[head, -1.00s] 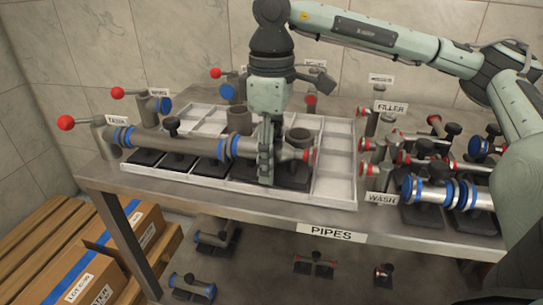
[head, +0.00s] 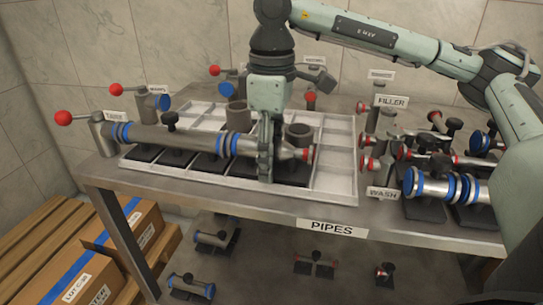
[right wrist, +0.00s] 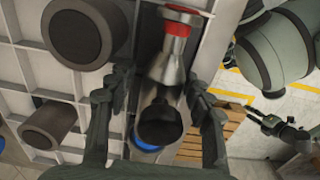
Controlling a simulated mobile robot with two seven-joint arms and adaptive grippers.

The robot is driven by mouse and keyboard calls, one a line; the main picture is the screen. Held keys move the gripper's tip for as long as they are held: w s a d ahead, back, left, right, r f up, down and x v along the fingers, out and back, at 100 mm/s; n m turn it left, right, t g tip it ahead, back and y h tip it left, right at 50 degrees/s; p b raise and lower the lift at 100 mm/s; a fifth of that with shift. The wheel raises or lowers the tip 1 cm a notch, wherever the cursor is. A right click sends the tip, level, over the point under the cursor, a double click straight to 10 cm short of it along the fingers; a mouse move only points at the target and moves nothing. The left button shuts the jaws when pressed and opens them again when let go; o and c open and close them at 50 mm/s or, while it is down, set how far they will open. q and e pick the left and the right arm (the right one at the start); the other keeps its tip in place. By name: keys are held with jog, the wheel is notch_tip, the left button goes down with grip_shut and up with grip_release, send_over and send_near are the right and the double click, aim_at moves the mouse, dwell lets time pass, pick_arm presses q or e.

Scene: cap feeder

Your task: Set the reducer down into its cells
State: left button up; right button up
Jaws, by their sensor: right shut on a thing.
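The reducer (head: 289,152) is a grey, tapering pipe piece with a red ring at its narrow end. It lies at the right end of the pipe run (head: 175,138), over the white tray (head: 335,165). My right gripper (head: 266,172) is shut on it from above.
A grey upright cylinder (head: 298,135) stands just behind the reducer. Empty tray cells lie to its right. Red-knobbed posts (head: 103,135) stand at the left.

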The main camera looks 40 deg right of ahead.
jog(key=shift+s+a+f, duration=0.1)
jog(key=shift+s+f, duration=0.1)
jog(key=shift+f, duration=0.35)
jog(key=o, duration=1.6)
jog(key=shift+w+f, duration=0.1)
jog(key=shift+w, duration=0.05)
notch_tip(320, 180, up, 12)
jog(key=shift+r, duration=0.2)
